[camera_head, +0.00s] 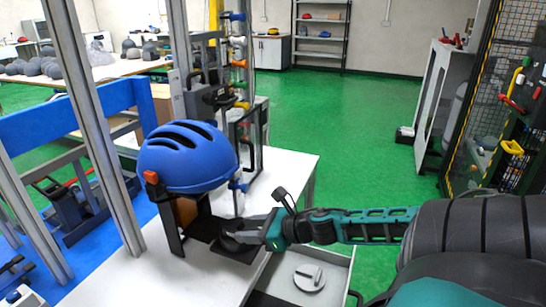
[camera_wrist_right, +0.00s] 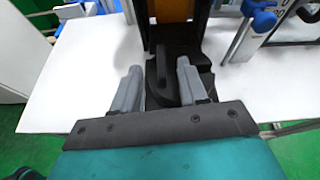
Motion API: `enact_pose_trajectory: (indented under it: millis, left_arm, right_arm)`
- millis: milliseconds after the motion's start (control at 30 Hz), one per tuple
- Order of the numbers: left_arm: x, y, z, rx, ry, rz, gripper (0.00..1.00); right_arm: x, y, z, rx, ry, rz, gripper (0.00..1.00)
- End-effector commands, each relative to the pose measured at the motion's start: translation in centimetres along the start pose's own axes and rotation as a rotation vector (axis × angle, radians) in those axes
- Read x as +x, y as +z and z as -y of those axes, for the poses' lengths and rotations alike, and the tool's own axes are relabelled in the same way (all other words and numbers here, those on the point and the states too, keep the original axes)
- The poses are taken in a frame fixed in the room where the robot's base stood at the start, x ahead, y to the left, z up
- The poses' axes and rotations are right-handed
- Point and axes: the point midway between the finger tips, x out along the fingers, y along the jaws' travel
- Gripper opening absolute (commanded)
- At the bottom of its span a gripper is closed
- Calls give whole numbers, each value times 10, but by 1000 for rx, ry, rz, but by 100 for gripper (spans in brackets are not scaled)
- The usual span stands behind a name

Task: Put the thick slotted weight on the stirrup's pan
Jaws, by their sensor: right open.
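The stirrup (camera_head: 171,225) is a dark frame below a blue helmet, and its black pan (camera_head: 232,254) is low at its right side, over the white table. A dark round slotted weight with an upright handle (camera_wrist_right: 166,68) lies on the pan; in the head view it is mostly hidden by my fingers. My right gripper (camera_head: 240,234) is open, its fingers on either side of the handle. In the wrist view there are gaps between the fingers (camera_wrist_right: 160,84) and the handle. My left gripper is not in view.
A pale disc with a handle (camera_head: 309,277) lies in a grey open tray (camera_head: 338,269) at the table's right side. Metal posts (camera_head: 103,130) stand left of the helmet (camera_head: 187,156). The white table (camera_head: 145,270) is bare in front of the stirrup.

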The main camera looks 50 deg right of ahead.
Motion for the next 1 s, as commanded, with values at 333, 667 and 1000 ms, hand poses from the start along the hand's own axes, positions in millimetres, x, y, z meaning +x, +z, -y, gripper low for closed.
enact_pose_trajectory:
  millis: [333,667,1000]
  left_arm:
    - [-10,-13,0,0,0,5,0]
    - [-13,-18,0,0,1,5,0]
    - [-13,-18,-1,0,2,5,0]
  right_arm:
    - [-44,1,0,4,0,-3,43]
    - [-66,0,0,1,-1,-1,43]
    - [-68,-22,-14,344,-56,9,43]
